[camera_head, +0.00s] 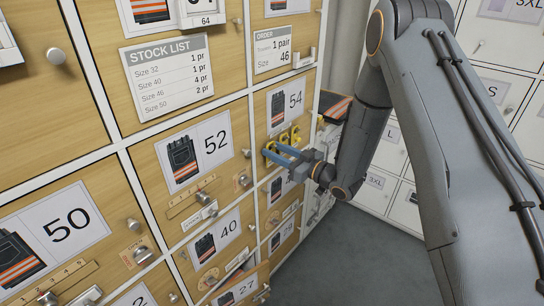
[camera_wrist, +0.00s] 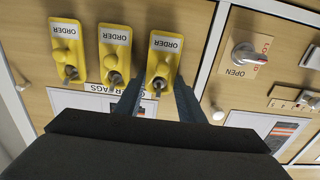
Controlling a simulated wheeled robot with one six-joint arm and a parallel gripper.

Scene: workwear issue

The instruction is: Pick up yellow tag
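Several yellow tags hang on the wooden cabinet front in the head view; three show in the wrist view, each marked ORDER, each on a hook: a left tag (camera_wrist: 64,50), a middle tag (camera_wrist: 115,50) and a right tag (camera_wrist: 163,60). My gripper (camera_head: 273,150) reaches the tag row from the right, below the 54 label. In the wrist view, the two blue-grey fingers of my gripper (camera_wrist: 158,88) are apart, one on either side of the right tag's near end. I cannot tell whether they touch it.
An order card (camera_head: 274,49) reads 1 pair, size 46. A stock list (camera_head: 168,78) hangs to its left. A round knob (camera_wrist: 247,54) marked OPEN sticks out right of the tags in the wrist view. Grey floor (camera_head: 350,260) is clear below.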

